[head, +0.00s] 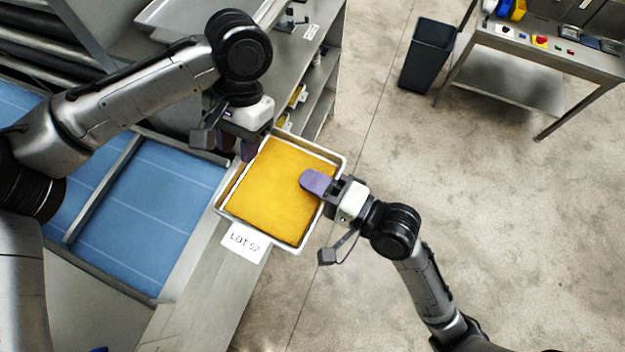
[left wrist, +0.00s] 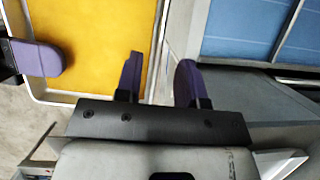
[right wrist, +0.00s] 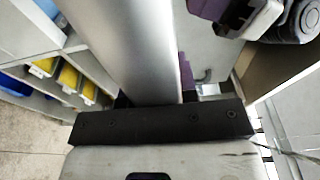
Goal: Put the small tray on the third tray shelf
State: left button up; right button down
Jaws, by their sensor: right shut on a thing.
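The small tray (head: 297,246) is pale, rimmed and filled with a flat yellow slab (head: 278,188). It also shows in the left wrist view (left wrist: 55,98). My right gripper (head: 318,182) is shut on the tray's right rim, one purple finger over the slab. In the right wrist view, the tray's pale underside or wall (right wrist: 130,50) fills the space between the fingers. My left gripper (head: 238,148) is open at the tray's upper left corner. In the left wrist view its fingers (left wrist: 160,82) stand apart with the tray edge between them. I cannot tell which shelf is the third.
A grey shelf unit (head: 318,75) stands behind the tray; yellow items (right wrist: 68,78) sit on shelves in the right wrist view. A blue-surfaced machine (head: 150,215) lies left. A white "LOT-52" card (head: 245,243) is at the tray's front. A bin (head: 430,55) and bench (head: 550,50) stand right.

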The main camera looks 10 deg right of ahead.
pick_arm(q)
jog(key=v, duration=0.7)
jog(key=w+a+f+n+t+h, duration=0.1)
jog(key=w+f+t+h, duration=0.2)
jog(key=f+h, duration=0.15)
jog(key=w+a+f+t+h, duration=0.1)
jog(key=w+f+t+h, duration=0.15)
jog(key=f, duration=0.35)
jog(key=s+a+f+n+t+h, duration=0.1)
jog(key=s+a+f, duration=0.1)
jog(key=f, duration=0.3)
jog(key=s+a+f+n+t, duration=0.1)
jog(key=s+a+f, duration=0.15)
jog(key=f, duration=0.25)
jog(key=s+a+f+n+y, duration=0.2)
jog(key=s+a+f, duration=0.3)
jog(key=s+f, duration=0.7)
jog(key=s+a+f+y, duration=0.1)
jog(key=s+a, duration=0.2)
jog(key=s, duration=0.5)
jog(key=s+a+f+n+y, duration=0.1)
jog(key=s+a, duration=0.3)
jog(key=s, duration=0.3)
jog(key=shift+s+f+y, duration=0.3)
jog(key=shift+s+y, duration=0.1)
